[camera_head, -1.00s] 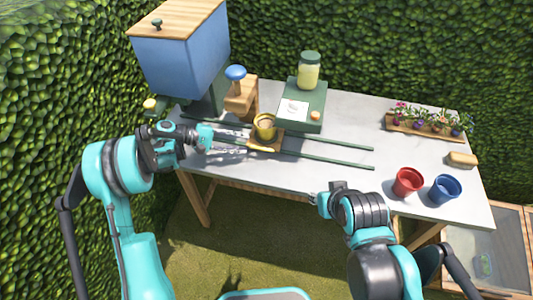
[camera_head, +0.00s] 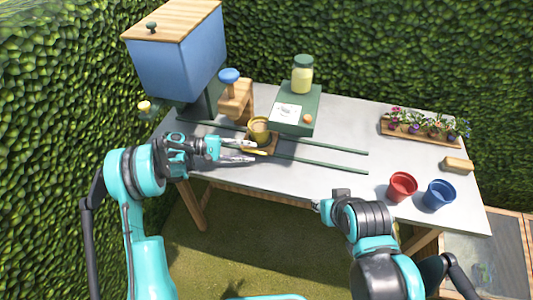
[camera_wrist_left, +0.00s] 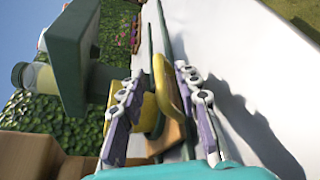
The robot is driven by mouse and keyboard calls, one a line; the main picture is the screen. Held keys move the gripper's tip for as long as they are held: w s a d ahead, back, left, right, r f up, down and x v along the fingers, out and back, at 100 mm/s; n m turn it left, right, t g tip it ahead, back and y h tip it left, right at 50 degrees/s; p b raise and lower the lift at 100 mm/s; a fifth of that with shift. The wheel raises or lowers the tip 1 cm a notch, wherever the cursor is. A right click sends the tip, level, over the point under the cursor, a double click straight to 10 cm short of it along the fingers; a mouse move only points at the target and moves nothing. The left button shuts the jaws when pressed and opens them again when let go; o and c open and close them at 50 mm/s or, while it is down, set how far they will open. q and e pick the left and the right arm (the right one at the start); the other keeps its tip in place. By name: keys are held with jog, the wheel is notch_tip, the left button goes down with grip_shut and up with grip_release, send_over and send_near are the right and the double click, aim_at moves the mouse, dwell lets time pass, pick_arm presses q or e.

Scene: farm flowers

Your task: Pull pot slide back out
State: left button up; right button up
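The pot slide is a small yellow-brown carriage (camera_head: 271,146) on two green rails, holding a yellow-olive pot (camera_head: 260,126). A yellow bar, likely its handle (camera_head: 256,153), shows at its front left. My left gripper (camera_head: 250,152) is open at the slide's left side, fingers on either side of the bar. In the left wrist view, a rounded yellow piece (camera_wrist_left: 169,88) lies between the two spread fingers; contact cannot be told. My right gripper (camera_head: 323,205) is over the table's front edge, its fingers mostly hidden by its own wrist.
A blue hopper (camera_head: 178,55) with a wooden lid stands at the back left, beside a blue-topped wooden stand (camera_head: 234,98). A green box (camera_head: 297,110) with a jar is behind the rails (camera_head: 330,164). Red (camera_head: 402,186) and blue (camera_head: 438,195) pots and a flower tray (camera_head: 420,138) stand right.

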aim_at(259, 152)
pick_arm(q)
jog(key=b+x, duration=0.1)
jog(key=x, duration=0.5)
jog(key=shift+f+b, duration=0.1)
jog(key=shift+b, duration=0.25)
jog(key=c, duration=0.7)
grip_shut()
